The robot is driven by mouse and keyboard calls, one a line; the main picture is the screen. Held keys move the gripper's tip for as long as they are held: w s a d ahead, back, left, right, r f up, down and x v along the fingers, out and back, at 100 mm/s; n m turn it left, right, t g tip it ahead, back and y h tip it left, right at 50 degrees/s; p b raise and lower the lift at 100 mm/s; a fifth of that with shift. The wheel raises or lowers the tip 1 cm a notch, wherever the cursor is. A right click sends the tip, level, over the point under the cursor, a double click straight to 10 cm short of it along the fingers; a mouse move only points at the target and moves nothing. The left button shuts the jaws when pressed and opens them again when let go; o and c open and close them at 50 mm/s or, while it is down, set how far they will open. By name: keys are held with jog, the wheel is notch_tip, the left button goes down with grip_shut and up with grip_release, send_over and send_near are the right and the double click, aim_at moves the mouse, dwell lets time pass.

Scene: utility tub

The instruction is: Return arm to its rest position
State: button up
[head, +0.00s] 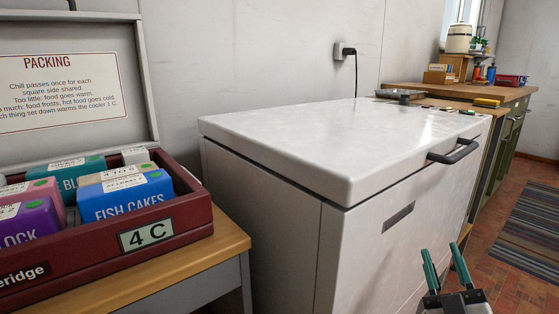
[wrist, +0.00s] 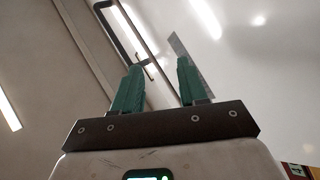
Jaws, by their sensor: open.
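My gripper (head: 445,269) is at the lower right of the head view, in front of the white chest freezer (head: 340,145). Its two green fingers stand apart with nothing between them. In the wrist view the open fingers (wrist: 160,85) point up toward a pale surface with a dark handle (wrist: 122,22), which looks like the freezer's front. The freezer lid is shut, and its dark handle (head: 454,152) shows at the right.
A dark red cooler box (head: 105,258) labelled 4 C stands open on a wooden-topped table (head: 205,262) at left, holding several coloured packs such as fish cakes (head: 125,197). A wooden counter (head: 462,92) is at the back right. The tiled floor by the striped rug (head: 530,235) is clear.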

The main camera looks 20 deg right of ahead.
jog(key=s+a+f+m+g+y+p, duration=0.1)
jog(key=s+a+f+g+y, duration=0.2)
jog(key=f+g, duration=0.5)
jog(key=a+f+m+g+y, duration=0.1)
jog(key=a+f+g+y, duration=0.35)
jog(key=f, duration=0.75)
jog(key=s+a+f+m+g+p, duration=0.1)
jog(key=s+a+f+g, duration=0.15)
jog(key=s, duration=0.45)
jog(key=s+a+f+g, duration=0.2)
jog(key=s+f+g, duration=0.2)
jog(key=s, duration=0.3)
jog(key=s+a+f+m+g+p, duration=0.1)
jog(key=s+a+f+g, duration=0.2)
jog(key=s, duration=0.4)
notch_tip(320, 180, up, 38)
jog(key=p, duration=3.7)
jog(key=shift+w+d, duration=0.2)
jog(key=shift+w, duration=0.05)
